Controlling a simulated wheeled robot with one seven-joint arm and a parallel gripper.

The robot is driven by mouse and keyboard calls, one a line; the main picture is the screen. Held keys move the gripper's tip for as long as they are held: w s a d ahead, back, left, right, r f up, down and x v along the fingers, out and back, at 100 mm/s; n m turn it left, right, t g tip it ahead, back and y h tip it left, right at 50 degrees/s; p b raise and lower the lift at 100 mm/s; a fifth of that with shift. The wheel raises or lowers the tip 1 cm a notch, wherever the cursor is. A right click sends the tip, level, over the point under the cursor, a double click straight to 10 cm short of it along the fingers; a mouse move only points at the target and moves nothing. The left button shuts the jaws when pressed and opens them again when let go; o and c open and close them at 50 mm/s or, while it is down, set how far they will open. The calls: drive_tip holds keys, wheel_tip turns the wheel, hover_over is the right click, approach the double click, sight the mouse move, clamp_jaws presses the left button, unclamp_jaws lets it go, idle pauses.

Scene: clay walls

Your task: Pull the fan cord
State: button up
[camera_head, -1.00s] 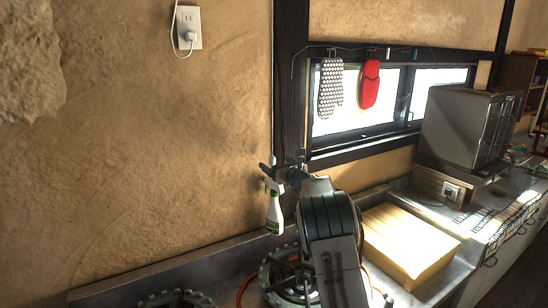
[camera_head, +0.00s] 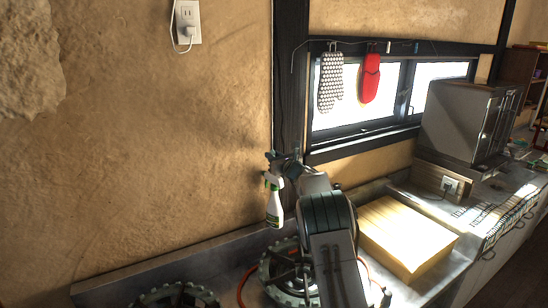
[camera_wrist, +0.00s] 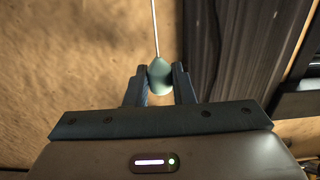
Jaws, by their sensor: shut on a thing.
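The fan cord (camera_wrist: 154,28) is a thin pale line that comes down from the top of the wrist view. It ends in a teal teardrop-shaped knob (camera_wrist: 159,80). My gripper (camera_wrist: 161,72) is shut on this knob, with one dark finger on each side of it. The cord looks straight above the knob. In the head view my gripper (camera_head: 282,162) is in front of the clay wall, beside the dark post; the cord and knob are too small to make out there. The fan itself is not in view.
A spray bottle (camera_head: 274,203) shows just below my gripper. Stove burners (camera_head: 288,270) and a yellow block (camera_head: 409,236) are on the counter. Oven mitts (camera_head: 331,84) hang by the window. A dark post (camera_head: 291,80) stands close behind my gripper.

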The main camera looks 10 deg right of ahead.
drive_tip(key=shift+f+b, duration=0.6)
drive_tip(key=shift+b, duration=0.1)
drive_tip(key=shift+r, duration=0.6)
drive_tip(key=o, duration=1.8)
drive_tip(key=shift+c, duration=0.2)
